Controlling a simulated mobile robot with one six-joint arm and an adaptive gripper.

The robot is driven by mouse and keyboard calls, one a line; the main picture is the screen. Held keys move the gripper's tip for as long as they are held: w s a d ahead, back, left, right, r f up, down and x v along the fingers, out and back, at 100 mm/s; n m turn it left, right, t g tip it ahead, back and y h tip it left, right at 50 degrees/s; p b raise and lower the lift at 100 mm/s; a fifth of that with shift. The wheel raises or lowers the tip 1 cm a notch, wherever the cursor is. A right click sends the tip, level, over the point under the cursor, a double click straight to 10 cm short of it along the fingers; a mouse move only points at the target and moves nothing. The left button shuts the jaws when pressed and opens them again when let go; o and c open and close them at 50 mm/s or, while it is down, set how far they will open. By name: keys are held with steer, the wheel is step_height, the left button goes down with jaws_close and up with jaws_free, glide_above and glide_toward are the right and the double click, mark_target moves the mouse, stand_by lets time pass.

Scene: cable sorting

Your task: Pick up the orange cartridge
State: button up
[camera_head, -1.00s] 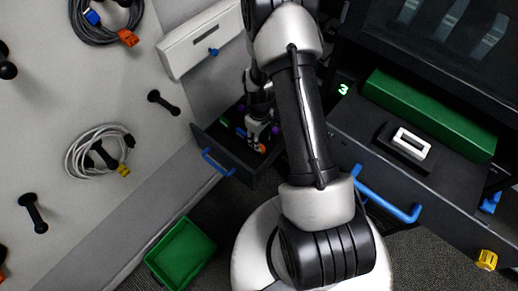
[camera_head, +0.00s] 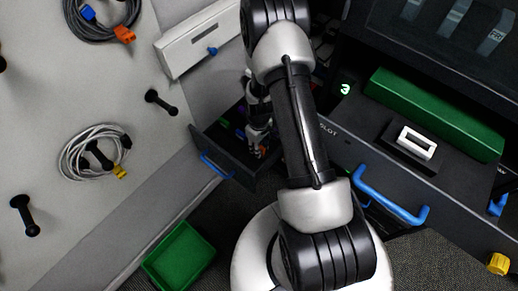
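The orange cartridge (camera_head: 261,151) shows as a small orange patch inside the open dark drawer (camera_head: 212,136). My gripper (camera_head: 258,150) reaches down into the drawer, right at the orange patch. The gripper and arm cover part of the cartridge. The fingers are too small and dark to tell whether they are open or shut, or whether they touch it.
Green and purple items lie in the drawer near the gripper. The drawer has a blue handle (camera_head: 216,165). A green bin (camera_head: 178,256) stands on the floor. A wall panel at left holds coiled cables (camera_head: 88,160) on black pegs. A white-framed block (camera_head: 416,143) sits on the dark cabinet.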

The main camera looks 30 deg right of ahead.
jaws_close()
steer(key=shift+r, duration=0.1)
step_height(320, 180, up, 23)
steer(key=p, duration=0.8)
steer(key=shift+r, duration=0.2)
stand_by(0.4)
